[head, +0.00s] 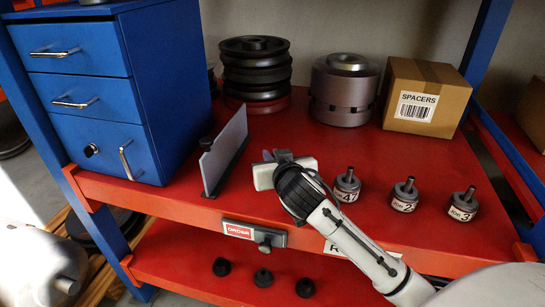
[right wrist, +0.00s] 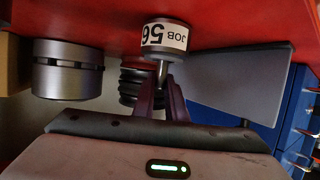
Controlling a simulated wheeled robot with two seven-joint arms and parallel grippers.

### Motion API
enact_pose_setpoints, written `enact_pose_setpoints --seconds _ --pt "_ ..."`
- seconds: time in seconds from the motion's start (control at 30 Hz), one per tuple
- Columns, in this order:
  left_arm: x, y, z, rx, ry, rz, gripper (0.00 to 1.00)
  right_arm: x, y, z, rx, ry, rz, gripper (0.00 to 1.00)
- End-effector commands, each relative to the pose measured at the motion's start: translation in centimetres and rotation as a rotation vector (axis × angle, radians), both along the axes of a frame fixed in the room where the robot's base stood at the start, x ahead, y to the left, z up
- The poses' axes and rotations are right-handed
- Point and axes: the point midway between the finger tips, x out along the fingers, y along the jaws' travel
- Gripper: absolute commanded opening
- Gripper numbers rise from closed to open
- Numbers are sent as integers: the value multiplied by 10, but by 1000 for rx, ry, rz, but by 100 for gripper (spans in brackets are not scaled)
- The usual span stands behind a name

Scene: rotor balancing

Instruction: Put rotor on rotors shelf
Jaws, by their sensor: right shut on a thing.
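My right gripper (head: 268,160) is over the red upper shelf (head: 385,155), between a grey upright plate and a row of rotors. In the right wrist view its fingers (right wrist: 166,95) are shut on the thin shaft of a rotor (right wrist: 165,38) labelled JOB 56. The rotor's body is close to the red surface; I cannot tell whether it touches. In the head view this rotor is hidden behind the gripper. Three similar labelled rotors stand upright on the shelf to the right: a near one (head: 347,185), a middle one (head: 404,195) and a right one (head: 464,205). My left gripper is out of view.
A blue drawer cabinet (head: 85,100) and the grey plate (head: 224,155) stand left. Stacked dark discs (head: 256,75), a metal cylinder (head: 343,95) and a SPACERS box (head: 425,95) stand behind. An ORDER sign (head: 240,231) is on the front edge. Three black knobs (head: 263,277) sit below.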

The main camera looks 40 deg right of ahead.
Motion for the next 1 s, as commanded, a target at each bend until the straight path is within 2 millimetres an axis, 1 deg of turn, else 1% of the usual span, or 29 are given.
enact_pose_setpoints --seconds 0.03,0.3,0.33,0.4,0.43,0.67,0.77,0.87,1.0 --pt "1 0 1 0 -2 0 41 1 0 6 -3 -13 1 0" --pt "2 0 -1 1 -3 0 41 1 0 2 -1 -12 1 0" --pt "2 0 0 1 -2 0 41 0 0 -1 2 -2 0 17" --pt "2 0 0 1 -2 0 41 0 0 -1 1 -1 1 28" --pt "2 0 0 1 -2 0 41 0 0 -1 1 -1 1 30" --pt "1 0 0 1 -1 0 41 0 0 -1 1 -1 1 30" --pt "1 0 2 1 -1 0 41 0 0 3 0 -2 1 30" --pt "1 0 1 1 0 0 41 -9 5 5 4 -2 3 30" --pt "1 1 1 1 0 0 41 -32 14 14 4 -3 1 30"
